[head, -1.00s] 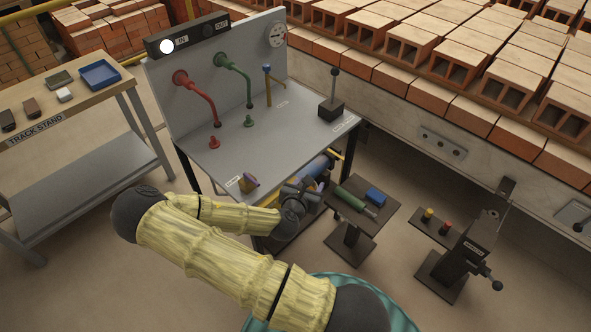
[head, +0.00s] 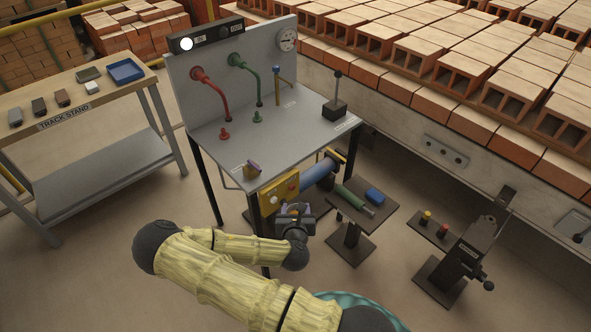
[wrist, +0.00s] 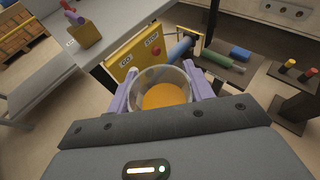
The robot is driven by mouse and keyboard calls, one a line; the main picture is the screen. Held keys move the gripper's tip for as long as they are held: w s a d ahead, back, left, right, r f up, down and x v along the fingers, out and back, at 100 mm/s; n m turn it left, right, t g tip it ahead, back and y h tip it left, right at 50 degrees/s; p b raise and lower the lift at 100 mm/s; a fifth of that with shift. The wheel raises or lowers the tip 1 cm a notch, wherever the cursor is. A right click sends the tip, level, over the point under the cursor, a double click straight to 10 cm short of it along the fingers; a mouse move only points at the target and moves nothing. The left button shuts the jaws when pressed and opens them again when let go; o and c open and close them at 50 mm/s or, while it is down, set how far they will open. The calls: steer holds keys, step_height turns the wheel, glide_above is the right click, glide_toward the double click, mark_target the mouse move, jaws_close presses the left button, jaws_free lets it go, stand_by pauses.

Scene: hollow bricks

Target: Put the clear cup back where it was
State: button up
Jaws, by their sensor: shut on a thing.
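The clear cup (wrist: 162,76) sits between the two purple fingers of my gripper (wrist: 163,92) in the wrist view. My gripper is shut on it. Orange material shows inside the cup, seen from above; whether it is liquid or solid I cannot tell. In the head view my gripper (head: 296,212) is low in front of the bench, just below the yellow GO/STOP box. The cup is hard to make out there. No marked place for the cup is readable in these views.
The grey bench (head: 205,150) carries red and green pipes and a small yellow holder (head: 253,170). The GO/STOP box (head: 281,191) hangs at its front edge. A low stand (head: 381,212) with a green roller is to the right. The track stand (head: 110,108) is left.

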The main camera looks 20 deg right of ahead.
steer(key=s+a+f+n+t+y, duration=0.1)
steer(key=a+f+n+y, duration=0.3)
steer(key=a, duration=0.4)
steer(key=shift+f+y, duration=0.5)
steer(key=shift+y, duration=0.3)
